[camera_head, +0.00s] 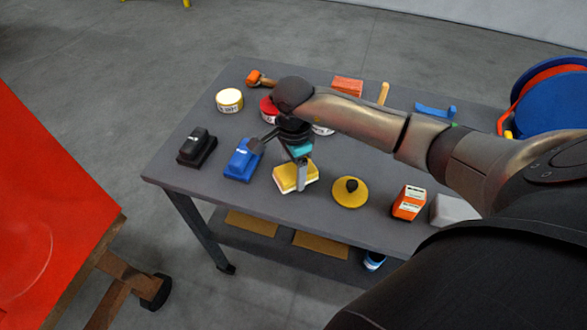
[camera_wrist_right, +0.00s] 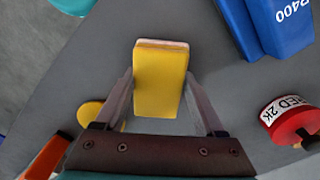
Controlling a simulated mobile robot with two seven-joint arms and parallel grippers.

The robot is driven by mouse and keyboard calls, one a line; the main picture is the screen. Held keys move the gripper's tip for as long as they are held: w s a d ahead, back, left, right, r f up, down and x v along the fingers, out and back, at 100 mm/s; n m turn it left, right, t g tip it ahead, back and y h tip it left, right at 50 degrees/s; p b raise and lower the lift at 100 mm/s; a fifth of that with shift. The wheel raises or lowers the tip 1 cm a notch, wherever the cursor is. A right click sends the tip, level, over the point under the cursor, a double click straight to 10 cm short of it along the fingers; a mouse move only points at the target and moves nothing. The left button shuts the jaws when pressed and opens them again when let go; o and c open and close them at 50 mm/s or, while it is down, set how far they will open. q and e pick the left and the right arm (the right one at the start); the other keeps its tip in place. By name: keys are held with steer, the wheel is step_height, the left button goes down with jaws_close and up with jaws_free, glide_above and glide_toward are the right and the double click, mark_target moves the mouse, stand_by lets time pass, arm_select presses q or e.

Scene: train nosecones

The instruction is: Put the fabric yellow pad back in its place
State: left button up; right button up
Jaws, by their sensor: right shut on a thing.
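The yellow pad (camera_head: 295,176), a block with a pale layer along its edge, is at the near-left part of the grey table. My right gripper (camera_head: 288,170) is shut on it from above, with a finger on either side. In the right wrist view the pad (camera_wrist_right: 161,82) sits between the two fingers of the right gripper (camera_wrist_right: 165,100). I cannot tell whether the pad touches the tabletop or is just above it. My left gripper is not in view.
On the grey table (camera_head: 240,202), a blue block (camera_head: 242,160) and a black block (camera_head: 197,147) stand left of the pad. A round yellow disc (camera_head: 350,193) with a dark knob and an orange box (camera_head: 409,203) stand right.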

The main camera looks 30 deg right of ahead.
mark_target(293, 170)
steer(key=shift+f, duration=0.1)
steer(key=o, duration=1.3)
step_height(293, 170, up, 12)
steer(key=shift+a+p, duration=0.1)
steer(key=shift+p, duration=0.2)
